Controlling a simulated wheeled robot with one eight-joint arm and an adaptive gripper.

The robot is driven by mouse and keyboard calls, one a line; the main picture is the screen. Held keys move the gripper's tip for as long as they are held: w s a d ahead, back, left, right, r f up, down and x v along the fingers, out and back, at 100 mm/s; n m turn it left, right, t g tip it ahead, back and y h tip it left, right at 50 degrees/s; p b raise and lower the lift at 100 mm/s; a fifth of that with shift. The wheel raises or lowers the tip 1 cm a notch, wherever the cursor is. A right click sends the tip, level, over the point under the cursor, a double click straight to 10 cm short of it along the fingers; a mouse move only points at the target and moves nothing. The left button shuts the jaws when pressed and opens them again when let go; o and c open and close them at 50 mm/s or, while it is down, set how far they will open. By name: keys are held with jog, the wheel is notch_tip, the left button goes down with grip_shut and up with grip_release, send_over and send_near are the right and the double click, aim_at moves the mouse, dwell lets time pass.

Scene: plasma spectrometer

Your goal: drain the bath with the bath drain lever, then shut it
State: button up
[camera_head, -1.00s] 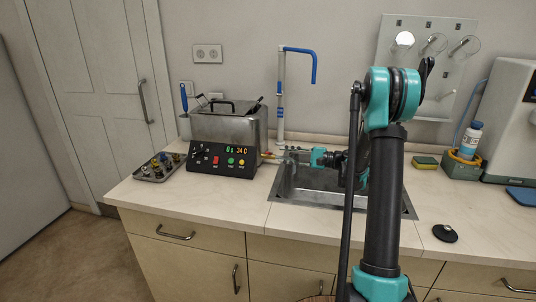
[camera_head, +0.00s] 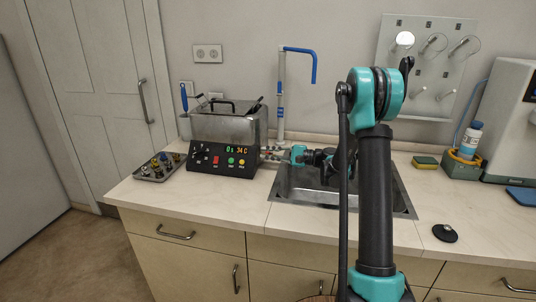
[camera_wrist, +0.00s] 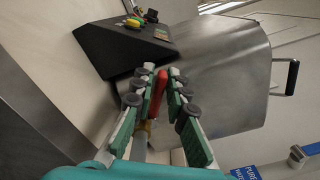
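My gripper (camera_wrist: 161,76) reaches toward the front right of the bath. In the wrist view its two fingers stand on either side of a red lever handle (camera_wrist: 157,93), with narrow gaps; I see no clear grip. In the head view my gripper (camera_head: 277,156) is just right of the control panel, and the lever is too small to make out there. The bath (camera_head: 230,121) is a grey metal tank above a black control panel (camera_head: 222,160) reading 34 C. The tank wall also fills the middle of the wrist view (camera_wrist: 225,75).
A metal sink (camera_head: 290,192) lies under my arm. A white stand pipe with a blue spout (camera_head: 281,110) rises behind it. A tray of small parts (camera_head: 157,170) sits left of the bath. A sponge (camera_head: 425,162) and a bottle (camera_head: 470,139) stand at the right.

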aim_at(262, 143)
grip_shut()
jog(key=shift+r+m, duration=0.1)
jog(key=shift+m, duration=0.2)
jog(key=m, duration=0.1)
jog(key=w+r+m, duration=0.1)
jog(key=m, duration=0.2)
jog(key=shift+w+d+r, duration=0.15)
jog(key=shift+w+d, duration=0.05)
jog(key=shift+w, duration=0.05)
jog(key=m, duration=0.2)
jog(key=w+m, duration=0.1)
jog(key=shift+w+d+r+m, duration=0.1)
jog(key=shift+r+m, duration=0.15)
jog(key=shift+m, duration=0.15)
jog(key=shift+w+d+m, duration=0.1)
jog(key=shift+w+m, duration=0.2)
jog(key=shift+m, duration=0.4)
jog(key=shift+w+m, duration=0.25)
jog(key=shift+m, duration=0.45)
jog(key=o, duration=0.5)
grip_release()
jog(key=shift+r, duration=0.1)
